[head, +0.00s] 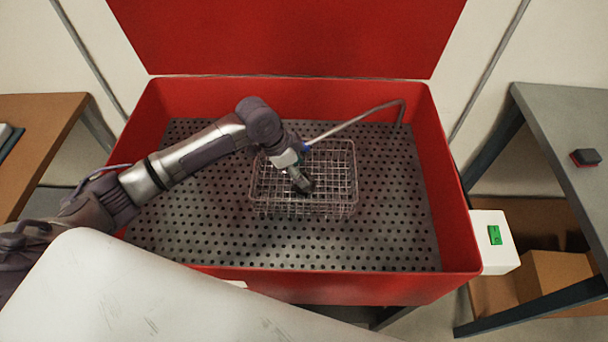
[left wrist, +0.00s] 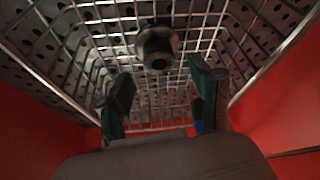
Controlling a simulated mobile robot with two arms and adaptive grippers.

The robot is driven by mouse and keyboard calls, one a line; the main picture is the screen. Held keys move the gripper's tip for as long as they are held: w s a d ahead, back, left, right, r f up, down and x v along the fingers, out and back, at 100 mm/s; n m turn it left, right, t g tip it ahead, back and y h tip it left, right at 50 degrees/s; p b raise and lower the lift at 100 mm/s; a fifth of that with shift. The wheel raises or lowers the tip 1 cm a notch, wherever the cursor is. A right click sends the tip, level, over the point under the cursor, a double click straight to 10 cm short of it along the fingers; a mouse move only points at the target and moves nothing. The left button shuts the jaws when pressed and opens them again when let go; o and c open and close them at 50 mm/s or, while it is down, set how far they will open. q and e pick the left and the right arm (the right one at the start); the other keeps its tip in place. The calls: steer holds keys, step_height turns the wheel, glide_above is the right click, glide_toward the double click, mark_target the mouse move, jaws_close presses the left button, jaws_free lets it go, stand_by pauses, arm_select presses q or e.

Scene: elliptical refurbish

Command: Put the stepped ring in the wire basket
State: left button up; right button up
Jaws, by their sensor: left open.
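The wire basket (head: 262,190) stands in the middle of the red basin, on its perforated floor. My left gripper (head: 302,182) reaches down into the basket from the upper left. In the left wrist view, the stepped ring (left wrist: 157,48) is a small dark metallic piece with a round hole, seen against the wire mesh (left wrist: 110,22). My left gripper (left wrist: 162,78) shows two separated fingers there, with the ring just beyond their tips and not clasped. Whether the ring touches the basket floor I cannot tell. In the head view the ring is not clearly distinguishable from the dark fingers. My right gripper is not in view.
The red basin (head: 320,288) has raised walls around the basket. A bent grey pipe (head: 355,122) extends over the basket's back side. A white box with a green switch (head: 495,235) is on the basin's right. A grey table (head: 565,125) holds a small dark block (head: 586,157).

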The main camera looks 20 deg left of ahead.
arm_select(q)
steer(key=v, duration=0.7)
steer(key=shift+r, duration=0.35)
steer(key=shift+s+a, duration=0.1)
steer(key=shift+s, duration=0.05)
